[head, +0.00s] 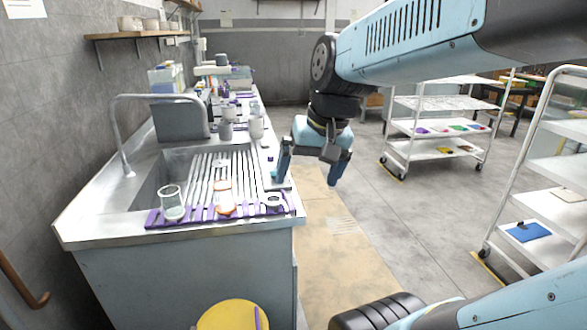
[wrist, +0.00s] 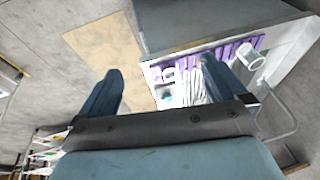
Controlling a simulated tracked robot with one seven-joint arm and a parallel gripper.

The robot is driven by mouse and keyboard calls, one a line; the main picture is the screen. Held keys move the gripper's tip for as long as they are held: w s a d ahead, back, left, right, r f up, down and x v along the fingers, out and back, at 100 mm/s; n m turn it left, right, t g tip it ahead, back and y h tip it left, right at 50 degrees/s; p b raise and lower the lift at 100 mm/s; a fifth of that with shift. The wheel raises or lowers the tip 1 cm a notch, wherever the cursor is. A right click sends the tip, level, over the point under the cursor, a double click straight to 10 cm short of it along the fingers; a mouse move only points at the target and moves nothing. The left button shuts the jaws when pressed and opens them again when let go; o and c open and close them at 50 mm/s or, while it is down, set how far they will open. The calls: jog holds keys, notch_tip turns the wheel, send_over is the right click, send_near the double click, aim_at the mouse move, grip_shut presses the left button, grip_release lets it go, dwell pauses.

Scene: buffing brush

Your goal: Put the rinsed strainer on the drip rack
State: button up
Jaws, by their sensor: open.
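My gripper (head: 312,165) hangs open and empty beside the right edge of the sink counter, with its two fingers spread. In the wrist view my open gripper (wrist: 160,88) has nothing between its fingertips. A ribbed, pale drip rack (head: 212,172) lies over the sink, and its white ribs (wrist: 195,90) also show in the wrist view. No thing can be told for certain as the strainer. A small pale ring-shaped piece (head: 274,200) sits at the front right corner, and an orange-rimmed vessel (head: 224,196) stands left of it.
A clear beaker (head: 172,203) stands on a purple slatted strip (head: 155,218) along the counter's front. A curved faucet (head: 118,130) rises at the left. Cups (head: 256,127) and other items crowd the counter behind. A yellow round top (head: 230,316) is below. White shelf carts (head: 440,130) stand right; the floor between is open.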

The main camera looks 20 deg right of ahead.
jog(key=shift+s+d+r+n+t+h, duration=0.1)
jog(key=shift+s+r+n+t+h, duration=0.2)
jog(key=shift+s+n, duration=0.2)
jog(key=shift+s+r+n+t+h, duration=0.2)
jog(key=shift+s+n+t, duration=0.15)
jog(key=shift+s, duration=0.2)
jog(key=shift+s+d+r+n+t+h, duration=0.1)
jog(key=shift+s+r+n+t+h, duration=0.2)
jog(key=shift+s+n, duration=0.2)
dwell(0.8)
